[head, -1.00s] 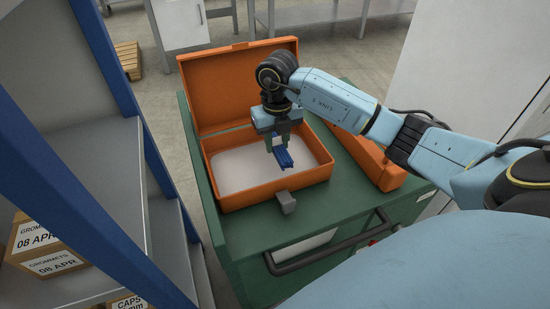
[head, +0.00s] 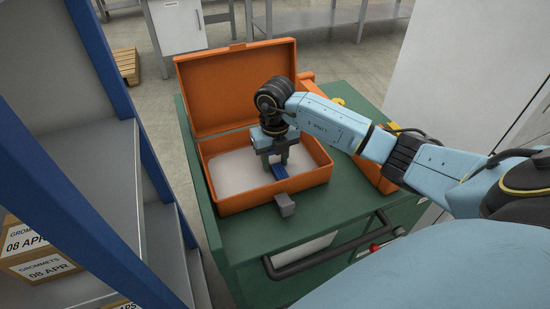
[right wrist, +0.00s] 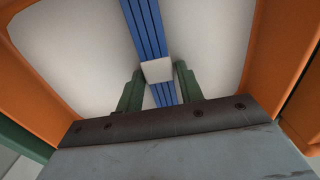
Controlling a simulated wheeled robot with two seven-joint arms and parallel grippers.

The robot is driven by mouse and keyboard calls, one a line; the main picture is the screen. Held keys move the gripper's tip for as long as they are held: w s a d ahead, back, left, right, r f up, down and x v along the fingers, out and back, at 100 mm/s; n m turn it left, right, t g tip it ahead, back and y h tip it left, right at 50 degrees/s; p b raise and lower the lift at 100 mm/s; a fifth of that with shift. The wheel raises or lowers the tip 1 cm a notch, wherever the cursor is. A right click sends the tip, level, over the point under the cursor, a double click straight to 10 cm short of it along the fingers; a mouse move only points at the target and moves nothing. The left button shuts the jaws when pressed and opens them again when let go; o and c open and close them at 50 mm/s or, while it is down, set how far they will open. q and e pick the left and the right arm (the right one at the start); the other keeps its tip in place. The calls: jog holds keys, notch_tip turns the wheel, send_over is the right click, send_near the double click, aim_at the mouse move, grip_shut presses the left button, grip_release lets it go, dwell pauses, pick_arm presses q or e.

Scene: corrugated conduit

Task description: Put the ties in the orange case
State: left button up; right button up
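The blue ties (head: 279,172) are a bundle with a white band, which shows in the right wrist view (right wrist: 157,71). The open orange case (head: 225,203) stands on the green cart top, lid raised at the back, with a pale inside. My right gripper (head: 276,165) is low inside the case, pointing down, with its green fingers on either side of the bundle at the band. They appear closed on it, with part of the bundle hidden by the fingers. I cannot tell whether the bundle touches the case floor. My left gripper is not in view.
A small grey block (head: 285,205) is at the case's front edge. Another orange object (head: 372,174) lies to the right, partly behind my arm. A blue-framed shelf (head: 120,165) with cardboard boxes (head: 35,255) stands close on the left. The cart's front right top is clear.

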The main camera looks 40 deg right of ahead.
aim_at(275, 161)
jog(key=shift+o, duration=1.1)
jog(key=shift+r, duration=0.35)
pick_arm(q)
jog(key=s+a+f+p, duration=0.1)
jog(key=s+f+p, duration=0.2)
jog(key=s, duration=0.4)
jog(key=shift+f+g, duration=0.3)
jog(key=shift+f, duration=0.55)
pick_arm(e)
notch_tip(275, 161, up, 12)
jog(key=shift+f, duration=0.2)
